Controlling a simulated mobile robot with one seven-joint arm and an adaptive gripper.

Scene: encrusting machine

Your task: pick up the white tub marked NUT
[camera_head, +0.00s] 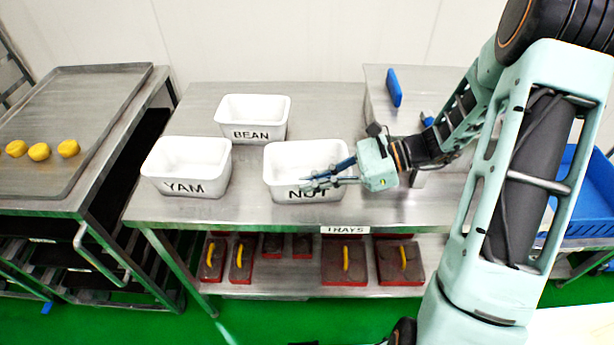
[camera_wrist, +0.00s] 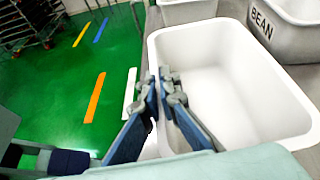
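The white tub marked NUT (camera_head: 283,186) is on the steel table at the front right of the tubs; it looks upright and empty. It fills much of the wrist view (camera_wrist: 232,85). My gripper (camera_head: 318,181) is at its right front, with its blue fingers partly covering the label. In the wrist view the gripper (camera_wrist: 160,88) straddles one tub wall, one finger inside and one outside. The fingertips are close together with the rim between them, so it looks shut on that wall. I cannot see any gap under the tub.
The YAM tub (camera_head: 187,168) stands to the left and the BEAN tub (camera_head: 252,119) behind. The steel table (camera_head: 240,207) has bare room around them. A blue object (camera_head: 394,87) stands at the back right. A tray (camera_head: 62,105) with yellow pieces is far left.

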